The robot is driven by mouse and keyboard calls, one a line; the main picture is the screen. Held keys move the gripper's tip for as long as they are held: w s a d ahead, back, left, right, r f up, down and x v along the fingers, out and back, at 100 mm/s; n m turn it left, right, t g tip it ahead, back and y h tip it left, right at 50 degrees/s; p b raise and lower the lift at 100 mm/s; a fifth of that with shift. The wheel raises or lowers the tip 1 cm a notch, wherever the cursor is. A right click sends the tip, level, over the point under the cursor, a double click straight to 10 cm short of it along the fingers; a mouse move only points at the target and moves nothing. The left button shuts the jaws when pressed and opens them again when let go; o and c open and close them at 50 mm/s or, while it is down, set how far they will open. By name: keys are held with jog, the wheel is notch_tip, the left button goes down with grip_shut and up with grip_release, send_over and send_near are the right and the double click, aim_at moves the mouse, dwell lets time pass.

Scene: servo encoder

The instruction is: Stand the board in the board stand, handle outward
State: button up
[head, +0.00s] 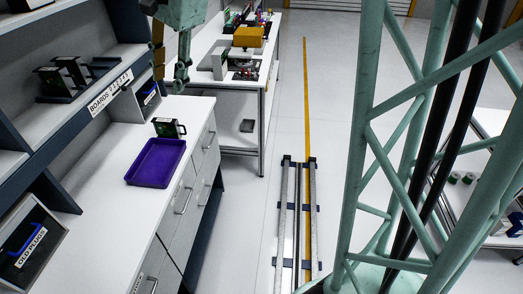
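A small green board (164,128) with a dark handle on its right side stands upright on the white counter, just behind the purple tray. Dark boards with handles (70,71) stand on the shelf at the left, above a label starting "BOARDS"; they may be in a stand, but I cannot tell. My gripper (170,70) hangs at the top left, above and behind the green board and apart from it in the picture. Its fingertips are small and partly merged with the arm, so I cannot tell whether it is open, and I see nothing clearly held.
The purple tray (157,162) is empty on the counter. A bin labelled "OLD PLUGS" (28,250) is at the lower left. A second bench (205,80) with a yellow box (248,37) stands farther back. The floor rail (298,225) runs right of the drawers.

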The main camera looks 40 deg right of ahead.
jog(key=s+d+r+n+h, duration=0.1)
jog(key=s+n, duration=1.2)
jog(key=s, duration=2.5)
jog(key=shift+d+t+h, duration=0.3)
jog(key=shift+h, duration=0.2)
jog(key=shift+s+r, duration=0.1)
notch_tip(320, 180, down, 6)
jog(key=b, duration=0.6)
jog(key=shift+o, duration=0.4)
jog(key=shift+f, duration=0.25)
